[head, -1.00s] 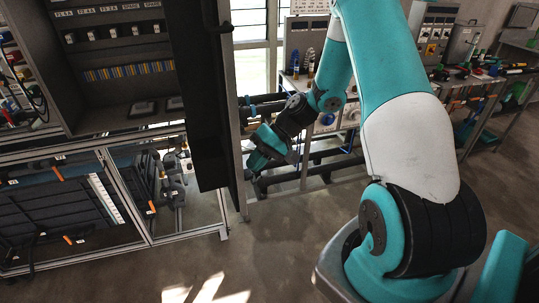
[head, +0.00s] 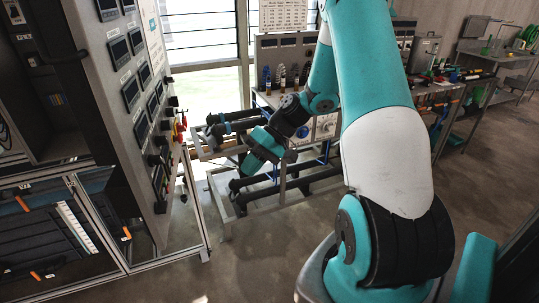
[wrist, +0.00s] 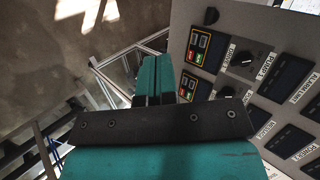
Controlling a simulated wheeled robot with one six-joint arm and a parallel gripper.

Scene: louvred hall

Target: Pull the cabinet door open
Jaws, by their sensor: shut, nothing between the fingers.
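The cabinet door (head: 140,110) is a grey panel with dark meters, knobs and switches on its face. It stands ajar in the head view, with part of the dark cabinet interior (head: 35,115) showing to its left. The panel face also fills the right of the wrist view (wrist: 245,85). My gripper (head: 250,163) is to the right of the door in the head view, apart from it. In the wrist view its teal fingers (wrist: 155,65) are together with nothing between them. I cannot make out the door handle clearly.
A low metal frame with dark bars (head: 285,180) stands behind and below my gripper. A bench with instruments (head: 290,85) is by the window. A long workbench (head: 450,95) stands at the right. The floor (head: 240,265) in front is clear.

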